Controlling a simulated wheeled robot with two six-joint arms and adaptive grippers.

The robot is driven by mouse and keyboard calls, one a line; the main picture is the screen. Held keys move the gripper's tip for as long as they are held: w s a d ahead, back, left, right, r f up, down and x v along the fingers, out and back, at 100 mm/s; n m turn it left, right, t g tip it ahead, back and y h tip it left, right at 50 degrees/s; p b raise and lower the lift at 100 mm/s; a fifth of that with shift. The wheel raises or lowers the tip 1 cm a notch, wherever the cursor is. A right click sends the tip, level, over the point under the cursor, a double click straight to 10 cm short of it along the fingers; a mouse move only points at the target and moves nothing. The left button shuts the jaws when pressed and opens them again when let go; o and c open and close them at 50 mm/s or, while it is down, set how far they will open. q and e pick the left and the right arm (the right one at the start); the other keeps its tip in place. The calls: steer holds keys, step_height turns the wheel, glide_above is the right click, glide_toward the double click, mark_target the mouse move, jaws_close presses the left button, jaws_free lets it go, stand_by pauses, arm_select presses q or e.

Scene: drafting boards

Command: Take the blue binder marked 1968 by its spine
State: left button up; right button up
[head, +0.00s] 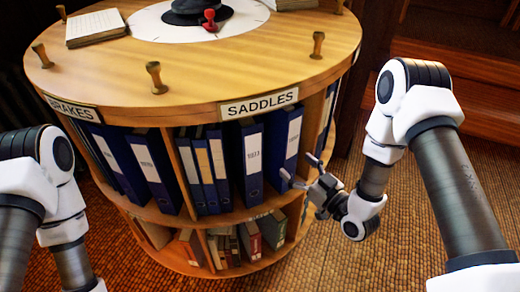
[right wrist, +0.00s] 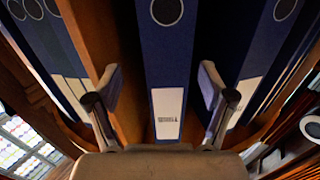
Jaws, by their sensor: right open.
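Several blue binders stand upright in the upper tier of a round wooden shelf. One blue binder (head: 284,150) stands at the right end of the bay under the SADDLES sign; its label mark is too small to read surely. A similar binder (head: 252,178) is left of it. My right gripper (head: 299,167) is open and empty, low in front of the right-hand binder. In the right wrist view a blue binder spine (right wrist: 168,60), with ring hole and white label, lies between the open fingers (right wrist: 158,92), with space either side. My left gripper is out of view.
A wooden divider (right wrist: 97,35) stands close beside the spine in the wrist view. The shelf top (head: 225,75) bears a dark cap (head: 185,12), a red stamp (head: 210,20), a paper stack (head: 96,27) and wooden pegs. Books (head: 272,230) fill the lower tier.

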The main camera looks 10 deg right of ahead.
mark_target(266, 135)
steer(key=shift+w, duration=0.1)
steer(key=x, duration=0.7)
steer(key=shift+w+a+r, duration=0.1)
steer(key=shift+a, duration=0.4)
steer(key=shift+r, duration=0.1)
jaws_close()
